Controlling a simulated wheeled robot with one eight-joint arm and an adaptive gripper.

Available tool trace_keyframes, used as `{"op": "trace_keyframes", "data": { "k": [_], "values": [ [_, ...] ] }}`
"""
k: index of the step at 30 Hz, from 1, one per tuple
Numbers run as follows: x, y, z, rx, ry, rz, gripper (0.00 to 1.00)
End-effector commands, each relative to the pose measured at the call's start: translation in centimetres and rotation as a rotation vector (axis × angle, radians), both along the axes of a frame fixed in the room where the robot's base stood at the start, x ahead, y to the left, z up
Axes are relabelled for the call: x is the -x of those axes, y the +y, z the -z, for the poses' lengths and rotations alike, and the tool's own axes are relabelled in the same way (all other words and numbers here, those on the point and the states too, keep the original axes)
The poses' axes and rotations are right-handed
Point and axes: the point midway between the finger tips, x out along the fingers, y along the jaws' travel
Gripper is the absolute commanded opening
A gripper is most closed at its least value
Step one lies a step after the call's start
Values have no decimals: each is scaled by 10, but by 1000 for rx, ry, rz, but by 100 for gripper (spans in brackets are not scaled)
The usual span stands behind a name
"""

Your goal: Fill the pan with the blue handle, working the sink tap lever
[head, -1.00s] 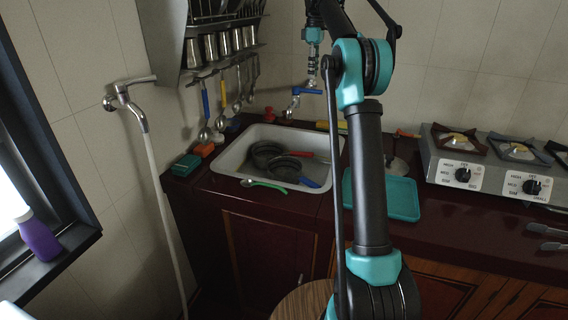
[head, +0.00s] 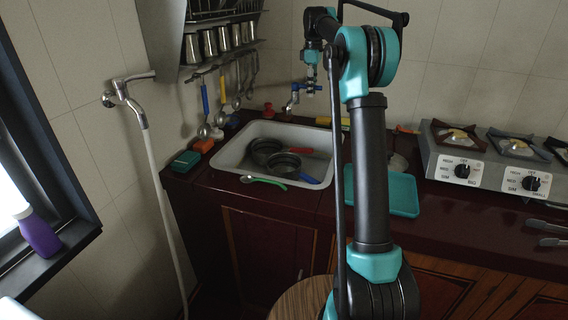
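The pan with the blue handle (head: 285,165) is dark and sits in the white sink (head: 232,152), its blue handle (head: 310,179) pointing to the front right. A second dark pan with a red handle (head: 301,150) sits just behind it in the sink. The sink tap (head: 292,101) rises at the back wall above the sink, with a blue part near its top. My gripper (head: 311,84) points down at the tap's top, close to the lever. It is too small to tell whether it touches the lever or how its fingers stand. I see no clear water stream.
A teal tray (head: 397,192) lies right of the sink, partly behind my arm. The stove (head: 470,165) stands farther right. Ladles hang left of the tap; a second tap (head: 130,98) with a hose is on the left wall.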

Motion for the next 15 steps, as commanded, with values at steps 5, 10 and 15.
{"op": "trace_keyframes", "data": {
  "k": [5, 10, 15],
  "values": [
    [0, 0, 0, 0, 0, 0, 31],
    [1, 1, 0, 0, 0, 0, 31],
    [7, 3, 0, 0, 0, 0, 31]
  ]
}}
